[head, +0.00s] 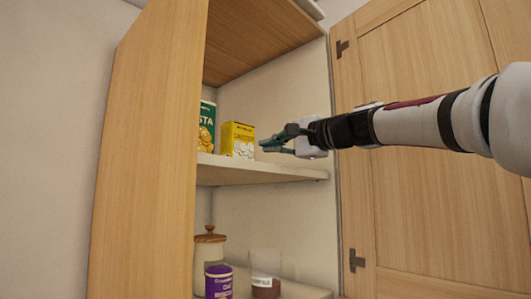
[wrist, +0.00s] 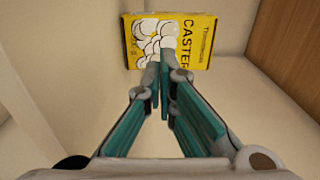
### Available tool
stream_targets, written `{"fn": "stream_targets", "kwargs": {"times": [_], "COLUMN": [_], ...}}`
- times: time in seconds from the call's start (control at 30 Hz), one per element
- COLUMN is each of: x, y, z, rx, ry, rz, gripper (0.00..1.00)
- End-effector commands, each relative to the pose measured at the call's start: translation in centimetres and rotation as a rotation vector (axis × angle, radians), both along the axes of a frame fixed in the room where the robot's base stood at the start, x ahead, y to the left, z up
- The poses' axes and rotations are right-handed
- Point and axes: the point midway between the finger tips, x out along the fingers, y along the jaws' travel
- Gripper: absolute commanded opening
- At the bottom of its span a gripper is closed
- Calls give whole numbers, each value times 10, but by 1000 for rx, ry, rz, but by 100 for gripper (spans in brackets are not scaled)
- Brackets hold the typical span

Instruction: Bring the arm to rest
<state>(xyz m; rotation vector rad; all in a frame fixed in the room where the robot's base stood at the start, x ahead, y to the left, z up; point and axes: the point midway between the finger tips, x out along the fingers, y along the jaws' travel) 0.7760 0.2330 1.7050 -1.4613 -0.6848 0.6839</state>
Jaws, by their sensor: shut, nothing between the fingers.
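My gripper (head: 264,146) is at the end of my arm, which reaches in from the right of the head view to the cabinet's upper shelf. Its teal-padded fingers are shut and empty, and they also show in the wrist view (wrist: 161,72). A yellow box (head: 238,140) with lettering starting "CASTER" stands on the shelf just beyond the fingertips. It fills the top middle of the wrist view (wrist: 172,40). The fingertips overlap its lower edge there; I cannot tell whether they touch it.
A green pasta box (head: 207,125) stands left of the yellow box on the upper shelf (head: 265,174). Below are a lidded jar (head: 209,248), a purple container (head: 218,282) and a glass jar (head: 265,274). Open wooden doors (head: 150,150) stand left and right (head: 430,200).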

Motion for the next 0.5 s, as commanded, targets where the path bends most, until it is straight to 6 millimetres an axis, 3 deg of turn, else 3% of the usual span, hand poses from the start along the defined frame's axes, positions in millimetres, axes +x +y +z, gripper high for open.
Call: {"fn": "stream_targets", "kwargs": {"times": [0.3, 0.5], "x": [-29, -40], "y": [-38, -48], "z": [-2, -1], "rx": [-1, 1], "ry": [0, 1], "rz": [-4, 0], "gripper": [0, 0]}}
